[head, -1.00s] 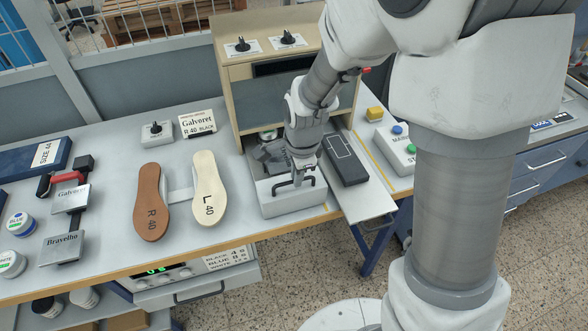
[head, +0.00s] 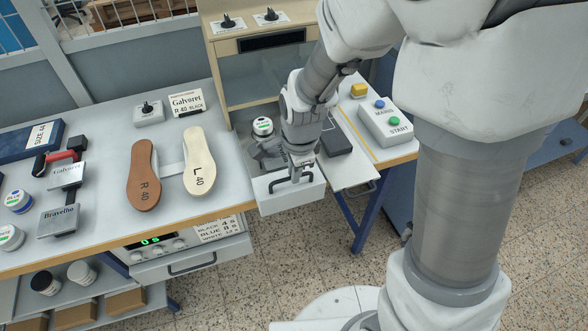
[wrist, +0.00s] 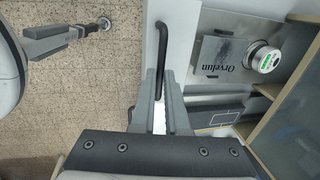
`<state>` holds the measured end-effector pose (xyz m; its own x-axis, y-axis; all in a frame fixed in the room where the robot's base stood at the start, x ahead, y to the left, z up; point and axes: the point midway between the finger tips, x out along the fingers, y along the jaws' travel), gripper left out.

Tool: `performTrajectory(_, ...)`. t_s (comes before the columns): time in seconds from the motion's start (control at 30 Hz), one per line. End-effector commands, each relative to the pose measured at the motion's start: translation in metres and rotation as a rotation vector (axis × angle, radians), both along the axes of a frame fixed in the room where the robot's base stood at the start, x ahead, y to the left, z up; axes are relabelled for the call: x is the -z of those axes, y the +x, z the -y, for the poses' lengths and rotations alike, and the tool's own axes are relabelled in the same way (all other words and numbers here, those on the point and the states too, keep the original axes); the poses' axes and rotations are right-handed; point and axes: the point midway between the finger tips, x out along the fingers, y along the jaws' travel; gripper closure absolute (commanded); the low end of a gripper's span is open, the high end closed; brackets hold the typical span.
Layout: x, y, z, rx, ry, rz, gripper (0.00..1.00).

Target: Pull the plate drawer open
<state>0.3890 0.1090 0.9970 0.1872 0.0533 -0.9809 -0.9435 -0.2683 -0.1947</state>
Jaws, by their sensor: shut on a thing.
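The plate drawer (head: 272,204) is a pale grey box at the base of the beige stamping machine. It stands pulled out, with its front beyond the table edge. My gripper (head: 298,170) is at the drawer front, shut on its black bar handle (head: 291,182). In the wrist view, the fingers (wrist: 159,100) close around the lower end of the handle (wrist: 161,45). Inside the open drawer lies a grey metal plate marked Orvelun (wrist: 216,52), with a round green-labelled tin (wrist: 264,57) near it. My arm hides part of the drawer in the head view.
A dark block (head: 336,142) sits on a pale shelf right of the drawer. The control box (head: 386,125) with MAINS and START buttons is further right. Brown (head: 143,178) and cream (head: 199,165) insoles lie left of the drawer. Floor in front of the drawer is clear.

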Motion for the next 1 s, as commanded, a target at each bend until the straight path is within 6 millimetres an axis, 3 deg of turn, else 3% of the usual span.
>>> performTrajectory(0.47, -0.0007, 0.0002, 0.0001, 0.0, 0.001, 0.002, 1.0)
performTrajectory(0.5, -0.0007, 0.0002, 0.0001, 0.0, 0.001, 0.002, 0.84)
performTrajectory(0.67, -0.0005, 0.0001, 0.0001, 0.0, 0.0, 0.001, 0.58)
performTrajectory(1.0, -0.0033, -0.0002, 0.0001, 0.0, 0.001, 0.002, 0.58)
